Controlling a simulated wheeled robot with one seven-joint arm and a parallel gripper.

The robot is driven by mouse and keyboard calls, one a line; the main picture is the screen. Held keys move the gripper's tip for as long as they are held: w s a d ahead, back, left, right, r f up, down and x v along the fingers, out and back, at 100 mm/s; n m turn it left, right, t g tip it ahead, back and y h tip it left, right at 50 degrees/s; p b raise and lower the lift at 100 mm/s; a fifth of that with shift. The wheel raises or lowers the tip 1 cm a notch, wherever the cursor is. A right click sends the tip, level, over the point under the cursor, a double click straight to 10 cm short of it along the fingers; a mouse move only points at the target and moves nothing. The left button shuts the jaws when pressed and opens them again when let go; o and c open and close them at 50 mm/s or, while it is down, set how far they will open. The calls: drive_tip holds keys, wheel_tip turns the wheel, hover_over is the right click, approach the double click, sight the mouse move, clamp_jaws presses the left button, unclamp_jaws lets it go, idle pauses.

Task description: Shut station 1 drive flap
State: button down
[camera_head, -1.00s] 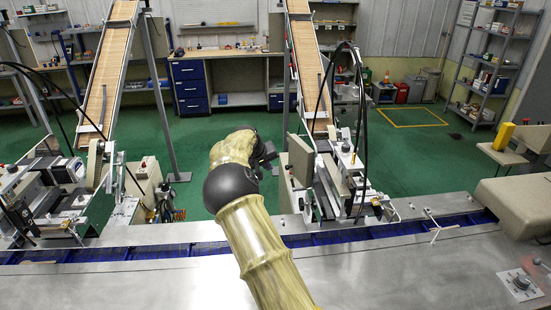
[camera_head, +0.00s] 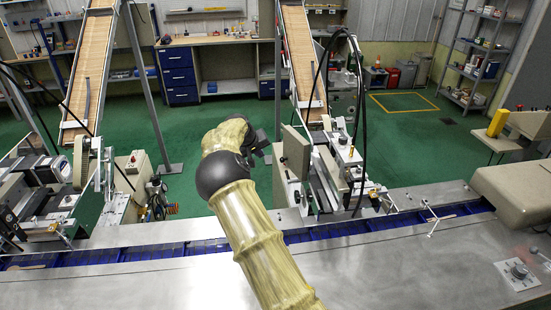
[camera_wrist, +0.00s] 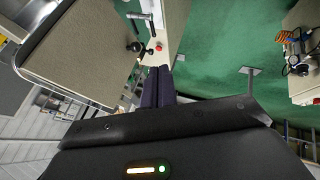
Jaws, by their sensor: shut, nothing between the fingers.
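A beige upright panel (camera_head: 296,153), which looks like the drive flap, stands out from the left side of the right-hand station (camera_head: 335,170). No station number is legible. In the wrist view a large beige panel with a metal rim (camera_wrist: 95,45) fills the upper left and looks like the same flap. My gripper (camera_head: 262,142) is just left of the panel in the head view, partly hidden behind my own arm. In the wrist view its dark fingers (camera_wrist: 158,84) are together and empty, close to the panel's right side. I cannot tell whether they touch it.
A second station (camera_head: 50,190) stands at the left, with a beige box (camera_head: 133,170) beside it. A steel conveyor deck with a blue channel (camera_head: 205,245) runs across the front. Black cables (camera_head: 360,100) loop over the right station. Green floor (camera_head: 220,115) is open behind.

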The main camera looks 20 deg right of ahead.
sight(289, 151)
drive_tip(key=w+d+f+p, duration=0.3)
drive_tip(key=d+f+p, duration=0.3)
drive_tip(key=d+f, duration=0.1)
drive_tip(key=shift+w+d+f, duration=0.15)
drive_tip(key=shift+w+d, duration=0.15)
drive_tip(key=shift+w, duration=0.05)
drive_tip(key=shift+a, duration=0.1)
